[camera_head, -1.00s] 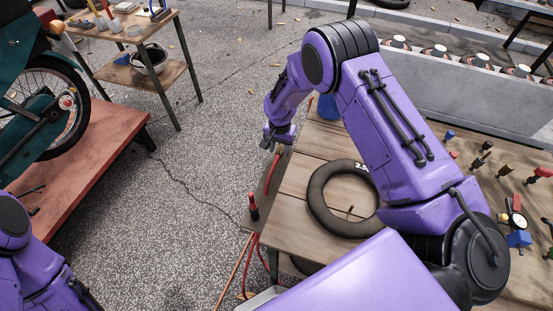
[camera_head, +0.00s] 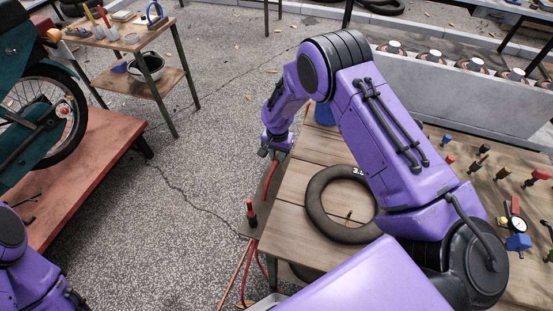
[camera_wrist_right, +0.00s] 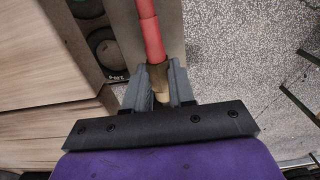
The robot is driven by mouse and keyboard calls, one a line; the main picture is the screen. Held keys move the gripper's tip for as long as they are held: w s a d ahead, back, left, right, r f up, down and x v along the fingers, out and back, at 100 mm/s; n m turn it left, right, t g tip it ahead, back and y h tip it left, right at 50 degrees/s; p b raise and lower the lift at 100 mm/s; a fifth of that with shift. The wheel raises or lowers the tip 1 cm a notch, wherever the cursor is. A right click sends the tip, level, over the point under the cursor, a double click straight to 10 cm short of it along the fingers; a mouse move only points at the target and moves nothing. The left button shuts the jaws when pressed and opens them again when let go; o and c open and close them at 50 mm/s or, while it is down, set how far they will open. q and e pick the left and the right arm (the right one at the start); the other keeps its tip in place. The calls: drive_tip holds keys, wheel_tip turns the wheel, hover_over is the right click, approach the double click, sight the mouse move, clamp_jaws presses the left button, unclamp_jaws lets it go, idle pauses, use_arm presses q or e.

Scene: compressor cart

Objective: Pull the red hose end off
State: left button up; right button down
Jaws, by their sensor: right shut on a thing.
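The red hose end (camera_wrist_right: 157,75) is a brass-coloured fitting on a red hose (camera_wrist_right: 150,35). My right gripper (camera_wrist_right: 160,88) is shut on this fitting, one grey finger on each side. In the head view my right gripper (camera_head: 275,152) is at the left edge of the wooden bench, above a dark side strip, with the red hose (camera_head: 269,172) showing just below it. Whether the fitting is still joined to anything is hidden by the gripper. My left arm shows at the lower left, but its gripper is out of view.
A black tyre (camera_head: 341,236) lies on the wooden bench (camera_head: 292,215). A black-and-red fitting (camera_head: 251,213) stands at the bench's left edge, with red hoses hanging below. A red motorcycle lift (camera_head: 95,165) stands at left. The speckled floor between is clear.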

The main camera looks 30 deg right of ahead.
drive_tip(key=shift+s+a+p, duration=0.85)
drive_tip(key=shift+s+a, duration=0.1)
drive_tip(key=shift+a, duration=0.15)
drive_tip(key=shift+s+a+p, duration=0.7)
drive_tip(key=shift+s+a, duration=0.3)
drive_tip(key=shift+a, duration=0.15)
wheel_tip(320, 180, up, 5)
drive_tip(key=p, duration=0.4)
